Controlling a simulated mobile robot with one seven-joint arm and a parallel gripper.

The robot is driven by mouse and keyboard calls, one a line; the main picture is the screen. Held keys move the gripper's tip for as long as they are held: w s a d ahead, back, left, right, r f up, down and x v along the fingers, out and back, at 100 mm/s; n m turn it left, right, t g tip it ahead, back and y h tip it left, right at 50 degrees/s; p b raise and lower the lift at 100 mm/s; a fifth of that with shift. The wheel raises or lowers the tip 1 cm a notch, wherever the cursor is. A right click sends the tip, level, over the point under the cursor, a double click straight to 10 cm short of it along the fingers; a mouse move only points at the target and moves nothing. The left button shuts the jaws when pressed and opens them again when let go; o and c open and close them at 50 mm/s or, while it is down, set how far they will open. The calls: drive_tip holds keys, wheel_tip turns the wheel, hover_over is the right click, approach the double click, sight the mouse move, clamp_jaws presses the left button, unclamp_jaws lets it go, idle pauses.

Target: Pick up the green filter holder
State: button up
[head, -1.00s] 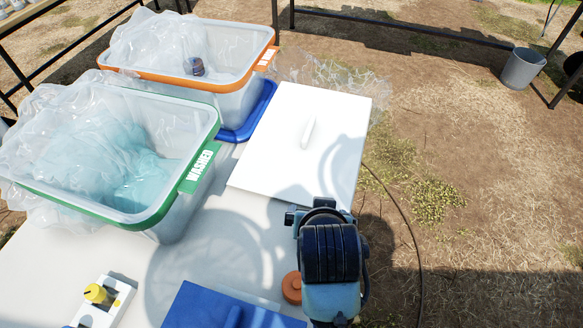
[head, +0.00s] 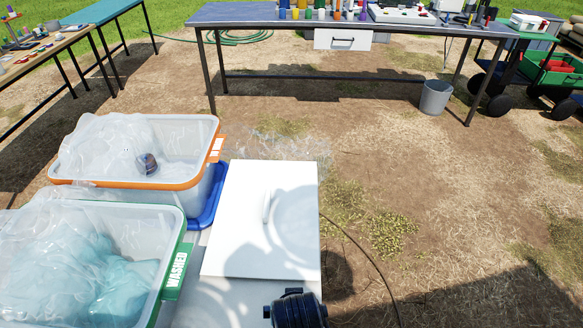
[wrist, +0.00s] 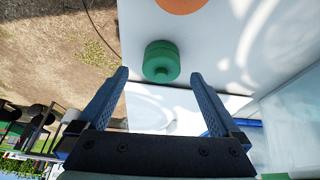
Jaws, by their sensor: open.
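The green filter holder (wrist: 161,62) is a short, round, stepped green piece on the white table top in the wrist view. It lies just beyond and between the fingertips of my gripper (wrist: 160,76). The two blue fingers are wide apart, and nothing is held between them. In the head view neither the green filter holder nor my fingers can be made out.
An orange round piece (wrist: 181,4) lies beyond the holder. A white lidded box or board (head: 245,235) is on the table. A green-rimmed bin marked WASHED (head: 175,268) and an orange-rimmed bin (head: 190,182) stand at left. A blue-topped table (head: 265,14) stands far off.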

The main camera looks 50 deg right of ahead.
drive_tip(key=shift+w+x, duration=0.2)
drive_tip(key=shift+x, duration=2.5)
drive_tip(key=shift+r, duration=0.1)
drive_tip(key=c, duration=1.4)
